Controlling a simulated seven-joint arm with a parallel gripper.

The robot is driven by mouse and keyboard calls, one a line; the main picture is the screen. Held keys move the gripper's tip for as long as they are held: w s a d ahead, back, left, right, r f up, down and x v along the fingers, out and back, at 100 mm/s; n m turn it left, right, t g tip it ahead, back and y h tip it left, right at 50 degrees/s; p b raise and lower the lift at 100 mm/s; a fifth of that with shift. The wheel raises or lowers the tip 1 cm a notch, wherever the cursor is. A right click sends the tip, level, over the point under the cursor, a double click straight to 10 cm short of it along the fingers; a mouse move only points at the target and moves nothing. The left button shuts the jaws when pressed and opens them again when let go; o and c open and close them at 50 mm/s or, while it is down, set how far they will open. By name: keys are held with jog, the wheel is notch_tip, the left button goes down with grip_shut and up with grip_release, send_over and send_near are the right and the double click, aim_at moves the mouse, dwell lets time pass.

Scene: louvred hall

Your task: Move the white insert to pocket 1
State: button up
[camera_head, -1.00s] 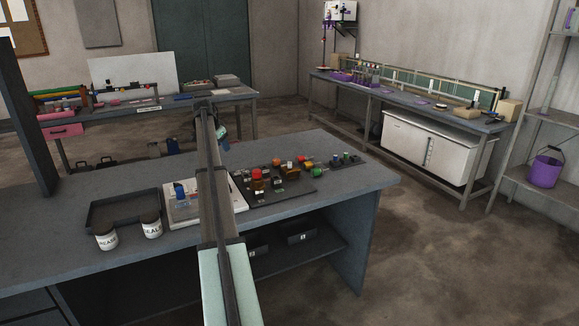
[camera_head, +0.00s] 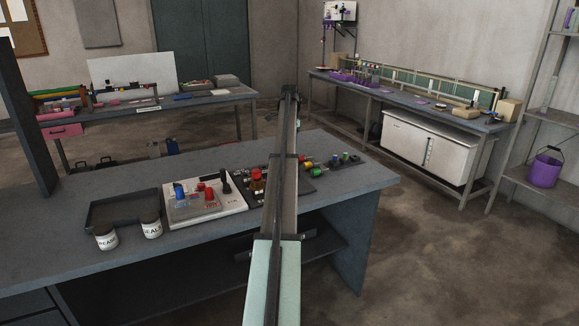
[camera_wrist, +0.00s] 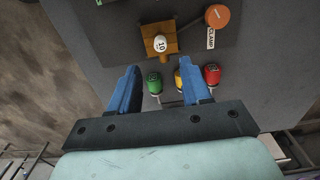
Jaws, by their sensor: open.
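My gripper (camera_wrist: 158,70) is open and empty in the wrist view, its two blue fingers apart. A green-topped piece (camera_wrist: 153,82) shows between the fingers. A yellow-topped piece (camera_wrist: 178,80) is partly behind the right finger, and a red-topped piece (camera_wrist: 212,74) stands just right of it. A white round piece marked 10 (camera_wrist: 160,43) sits on a yellow-brown block beyond the fingertips; I cannot tell whether it is the white insert. No label for pocket 1 is legible. In the head view my arm hides part of the dark board (camera_head: 303,187), and I cannot make out the gripper there.
An orange knob (camera_wrist: 217,16) labelled CLAMP stands on the dark board. In the head view, a white panel with red and blue parts (camera_head: 215,207), two labelled jars (camera_head: 106,238) (camera_head: 152,228) and a dark tray (camera_head: 91,217) stand left.

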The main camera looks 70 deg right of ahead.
jog(key=shift+f, duration=4.65)
jog(key=shift+c, duration=0.5)
grip_shut()
